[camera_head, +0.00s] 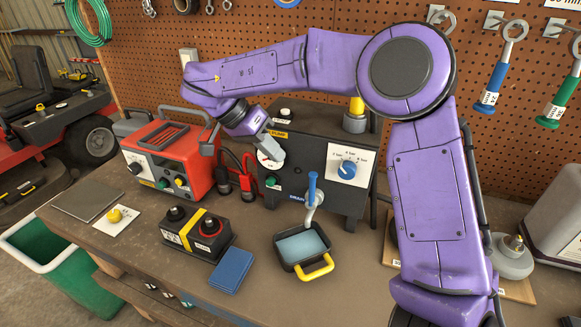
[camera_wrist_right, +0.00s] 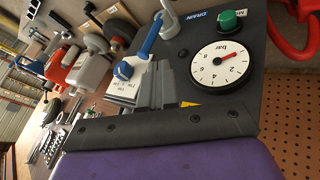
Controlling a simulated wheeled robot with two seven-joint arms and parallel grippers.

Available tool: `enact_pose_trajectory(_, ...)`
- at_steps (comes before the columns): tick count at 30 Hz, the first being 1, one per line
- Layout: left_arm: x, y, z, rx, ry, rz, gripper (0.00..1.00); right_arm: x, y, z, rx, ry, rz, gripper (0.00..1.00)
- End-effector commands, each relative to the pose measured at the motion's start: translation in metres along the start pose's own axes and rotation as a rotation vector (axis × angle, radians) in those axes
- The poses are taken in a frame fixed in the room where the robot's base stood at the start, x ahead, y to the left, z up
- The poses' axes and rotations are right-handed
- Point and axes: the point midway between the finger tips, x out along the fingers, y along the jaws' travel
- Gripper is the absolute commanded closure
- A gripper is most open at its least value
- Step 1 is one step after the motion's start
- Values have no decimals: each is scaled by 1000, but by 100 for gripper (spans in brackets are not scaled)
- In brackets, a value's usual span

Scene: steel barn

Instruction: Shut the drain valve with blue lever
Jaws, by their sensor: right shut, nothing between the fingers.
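The drain valve's blue lever (camera_head: 312,186) stands upright above a pale spout (camera_head: 312,214) on the front of a dark pressure unit (camera_head: 331,203). In the right wrist view the blue lever (camera_wrist_right: 150,38) shows beyond the fingers, by the DRAIN label (camera_wrist_right: 204,16). My right gripper (camera_head: 276,150) is shut and empty, in front of the unit's upper left, close to the gauge and up and left of the lever. Its grey fingers (camera_wrist_right: 158,86) also show in the right wrist view, apart from the lever. My left gripper is not in view.
A small tray (camera_head: 287,265) with bluish liquid and a yellow handle sits below the spout. The gauge (camera_wrist_right: 220,66), a green button (camera_wrist_right: 228,20) and a blue pressure knob (camera_head: 347,169) crowd the panel. A red charger (camera_head: 170,150) and battery (camera_head: 198,236) stand left.

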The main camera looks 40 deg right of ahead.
Motion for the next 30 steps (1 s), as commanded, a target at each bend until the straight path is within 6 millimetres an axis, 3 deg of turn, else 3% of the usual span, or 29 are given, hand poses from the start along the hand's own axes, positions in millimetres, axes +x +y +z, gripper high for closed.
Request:
enact_pose_trajectory(9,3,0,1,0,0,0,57,62,1,0,-2,-3,2,100)
enact_pose_trajectory(15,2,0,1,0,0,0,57,88,1,0,0,-2,2,100)
enact_pose_trajectory(30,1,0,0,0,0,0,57,93,-1,0,1,-2,-3,100)
